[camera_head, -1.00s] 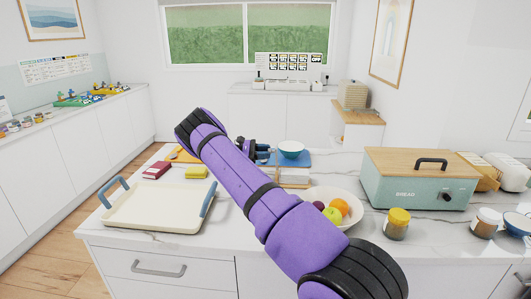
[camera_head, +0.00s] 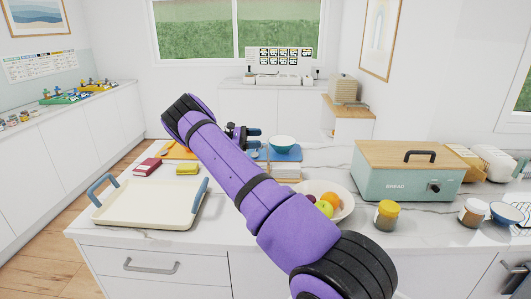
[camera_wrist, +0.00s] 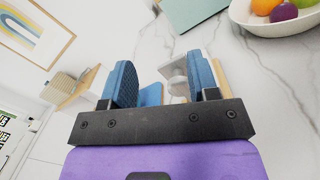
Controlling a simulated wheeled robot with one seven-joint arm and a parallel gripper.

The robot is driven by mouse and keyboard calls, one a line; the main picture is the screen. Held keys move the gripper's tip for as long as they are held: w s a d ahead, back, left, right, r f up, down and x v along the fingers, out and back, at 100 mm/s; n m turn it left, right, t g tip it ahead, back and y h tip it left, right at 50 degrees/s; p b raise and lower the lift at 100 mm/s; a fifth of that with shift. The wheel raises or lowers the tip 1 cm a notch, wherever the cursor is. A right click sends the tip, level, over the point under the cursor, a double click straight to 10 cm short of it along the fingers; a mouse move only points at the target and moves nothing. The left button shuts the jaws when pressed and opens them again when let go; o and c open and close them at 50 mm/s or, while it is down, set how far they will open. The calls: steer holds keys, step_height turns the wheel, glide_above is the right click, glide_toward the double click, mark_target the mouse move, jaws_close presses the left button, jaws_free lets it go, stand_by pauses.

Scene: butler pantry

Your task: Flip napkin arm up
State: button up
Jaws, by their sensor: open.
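The napkin holder (camera_head: 287,173), a low wooden tray with a pale stack, stands on the marble counter, partly hidden behind my arm in the head view. Its arm cannot be made out clearly there. In the wrist view, a pale grey-white piece with wooden edges, apparently the napkin holder (camera_wrist: 174,75), shows between and behind my fingers. My gripper (camera_wrist: 162,82) is open, with blue finger pads apart and nothing held. In the head view my gripper (camera_head: 254,138) is small and partly hidden by my arm, above the counter beyond the holder.
A fruit bowl (camera_head: 342,208) stands right of my arm, with a bread box (camera_head: 400,180) and jars farther right. A cream tray (camera_head: 130,216) with blue handles lies at left. A teal bowl (camera_head: 282,143) sits on a blue board (camera_head: 290,155) behind.

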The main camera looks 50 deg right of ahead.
steer(key=s+a+r, duration=0.1)
steer(key=s+a, duration=0.7)
steer(key=s, duration=0.6)
steer(key=shift+w+r, duration=0.1)
steer(key=shift+c, duration=0.3)
